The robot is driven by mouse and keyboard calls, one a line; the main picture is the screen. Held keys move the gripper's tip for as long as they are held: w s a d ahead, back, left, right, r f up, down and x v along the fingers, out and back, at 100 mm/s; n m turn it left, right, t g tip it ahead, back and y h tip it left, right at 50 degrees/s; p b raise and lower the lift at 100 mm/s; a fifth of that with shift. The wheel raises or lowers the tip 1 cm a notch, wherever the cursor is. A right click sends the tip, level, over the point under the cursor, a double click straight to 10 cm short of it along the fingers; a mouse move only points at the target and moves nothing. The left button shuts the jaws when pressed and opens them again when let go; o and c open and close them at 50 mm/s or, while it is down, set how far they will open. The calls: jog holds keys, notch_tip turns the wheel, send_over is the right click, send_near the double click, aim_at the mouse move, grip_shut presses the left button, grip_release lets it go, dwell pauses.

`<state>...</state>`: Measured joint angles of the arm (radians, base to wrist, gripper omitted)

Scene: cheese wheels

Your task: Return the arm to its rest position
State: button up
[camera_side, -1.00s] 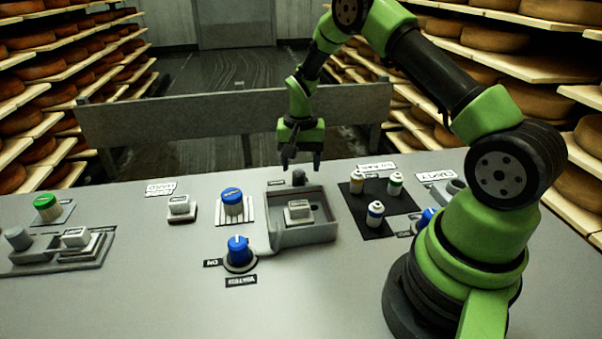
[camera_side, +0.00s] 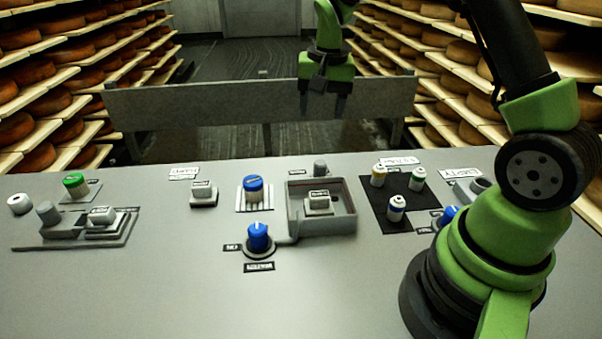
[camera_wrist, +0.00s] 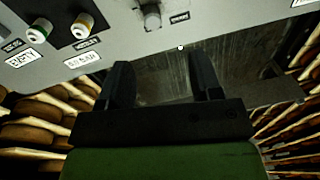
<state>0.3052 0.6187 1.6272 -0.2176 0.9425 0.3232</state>
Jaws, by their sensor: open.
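My green and black gripper (camera_side: 322,103) is raised above and behind the grey table (camera_side: 200,290) in the side view, in front of the grey board at the back. Its two fingers point down, apart, with nothing between them. In the wrist view my gripper (camera_wrist: 162,85) also shows its black fingers spread and empty. It is clear of everything on the table.
A grey tray (camera_side: 350,217) holds a small block (camera_side: 318,203). A blue-capped jar (camera_side: 253,193) and blue knob (camera_side: 258,238) stand to its left. A black mat (camera_side: 412,212) carries small bottles. A grey board (camera_side: 200,115) stands behind; cheese shelves (camera_side: 60,80) line both sides.

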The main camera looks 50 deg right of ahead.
jog(key=s+a+r+n+t+y, duration=0.1)
jog(key=s+a+r+n+t, duration=0.3)
jog(key=s+a+r, duration=0.75)
jog(key=s+a+r+n+t+y, duration=0.1)
jog(key=s+r+n+t, duration=0.1)
jog(key=s, duration=0.6)
jog(key=shift+s+a+r, duration=0.15)
jog(key=shift+s+a, duration=0.05)
jog(key=shift+a, duration=0.1)
jog(key=shift+o, duration=0.2)
dwell(0.5)
